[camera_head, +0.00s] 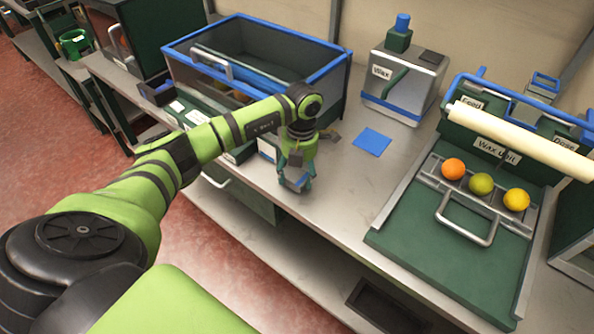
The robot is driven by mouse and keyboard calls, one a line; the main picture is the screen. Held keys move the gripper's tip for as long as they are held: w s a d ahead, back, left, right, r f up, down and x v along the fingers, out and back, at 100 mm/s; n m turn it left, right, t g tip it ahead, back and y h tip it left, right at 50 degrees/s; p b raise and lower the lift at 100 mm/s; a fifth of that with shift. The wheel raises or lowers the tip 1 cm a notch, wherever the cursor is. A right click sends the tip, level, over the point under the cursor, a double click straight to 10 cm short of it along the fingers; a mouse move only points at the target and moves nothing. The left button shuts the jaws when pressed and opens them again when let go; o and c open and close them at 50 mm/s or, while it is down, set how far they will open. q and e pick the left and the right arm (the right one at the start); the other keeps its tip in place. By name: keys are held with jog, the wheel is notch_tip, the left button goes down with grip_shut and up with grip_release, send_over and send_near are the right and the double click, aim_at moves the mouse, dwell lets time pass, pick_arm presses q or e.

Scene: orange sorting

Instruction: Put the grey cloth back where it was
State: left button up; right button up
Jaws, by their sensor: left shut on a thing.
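My left gripper (296,184) hangs from the arm that reaches in from the left, pointing down over the front part of the grey bench (335,205). It is shut on a small grey piece, which looks like the grey cloth (293,182); the fingers hide much of it. I cannot tell whether the cloth touches the bench top. A flat blue square (372,142) lies on the bench to the right of the gripper, apart from it. My right gripper is out of view.
Behind the arm stands a blue-rimmed clear bin (345,72). A wax dispenser (405,85) stands at the back. At right is the green wax unit (455,235) with an orange, a green and a yellow fruit. The bench between gripper and wax unit is clear.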

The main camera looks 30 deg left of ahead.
aim_at(300, 173)
pick_arm(q)
jog(key=shift+f, duration=0.25)
jog(key=o, duration=1.1)
jog(key=shift+f, duration=0.1)
jog(key=shift+r, duration=0.25)
jog(key=shift+w+r+b, duration=0.2)
jog(key=shift+r+b, duration=0.3)
jog(key=shift+r, duration=1.45)
jog(key=shift+w+r+b, duration=0.2)
jog(key=shift+r+b, duration=0.35)
jog(key=shift+r, duration=1.45)
jog(key=shift+w+r+b, duration=0.2)
jog(key=shift+r+b, duration=0.3)
jog(key=shift+r, duration=1.45)
